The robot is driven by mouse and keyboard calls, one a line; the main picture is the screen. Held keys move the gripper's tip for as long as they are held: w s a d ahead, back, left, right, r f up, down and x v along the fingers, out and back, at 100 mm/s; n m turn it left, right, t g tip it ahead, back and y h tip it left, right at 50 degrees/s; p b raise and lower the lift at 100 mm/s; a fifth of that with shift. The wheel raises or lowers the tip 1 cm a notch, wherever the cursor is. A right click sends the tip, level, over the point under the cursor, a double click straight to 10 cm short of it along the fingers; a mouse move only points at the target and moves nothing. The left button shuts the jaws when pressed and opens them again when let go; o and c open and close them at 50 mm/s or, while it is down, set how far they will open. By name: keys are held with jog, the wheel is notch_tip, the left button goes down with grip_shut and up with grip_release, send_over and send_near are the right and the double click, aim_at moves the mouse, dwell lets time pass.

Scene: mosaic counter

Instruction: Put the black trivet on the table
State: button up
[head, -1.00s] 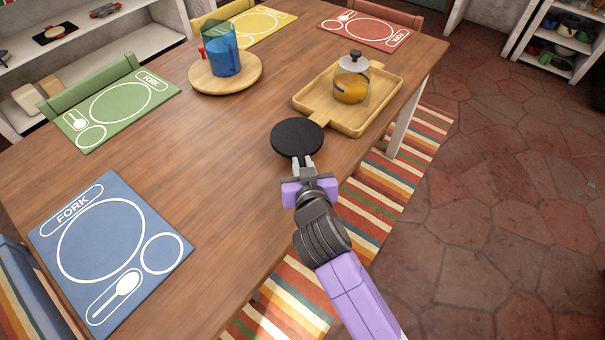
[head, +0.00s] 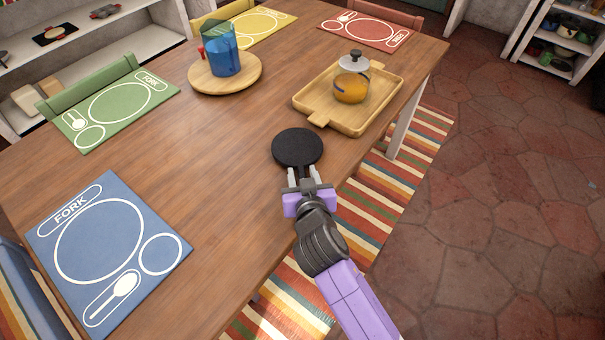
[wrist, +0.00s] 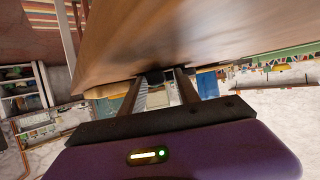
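The black trivet (head: 297,148) is a round dark disc. It lies flat on the wooden table (head: 215,150), near the edge on my arm's side and below the wooden tray in the head view. My gripper (head: 303,172) is at the trivet's near rim, its two fingers spread apart and gripping nothing. In the wrist view a small dark part of the trivet (wrist: 155,77) shows between the open fingers, against the table surface (wrist: 190,30).
A wooden tray (head: 313,112) with a glass jar (head: 351,85) stands just beyond the trivet. A round board (head: 203,90) holds a blue pitcher (head: 226,62). Blue (head: 90,205), green (head: 150,105), yellow (head: 283,22) and red (head: 395,45) placemats lie around the table. The table's middle is clear.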

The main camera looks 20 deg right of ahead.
jog(key=shift+r, duration=0.2)
jog(key=v, duration=1.2)
jog(key=s+d+f+n+y, duration=0.1)
jog(key=s+f+y, duration=0.1)
jog(key=s, duration=0.6)
jog(key=s+d+f+n+y, duration=0.1)
jog(key=s+f, duration=0.1)
jog(key=s, duration=0.6)
jog(key=s+d+r, duration=0.3)
jog(key=s+r, duration=0.1)
jog(key=s, duration=0.2)
jog(key=s+d+r+t, duration=0.1)
jog(key=s+d+r, duration=0.2)
jog(key=s+r, duration=0.2)
jog(key=shift+s+h, duration=0.4)
jog(key=shift+s, duration=0.8)
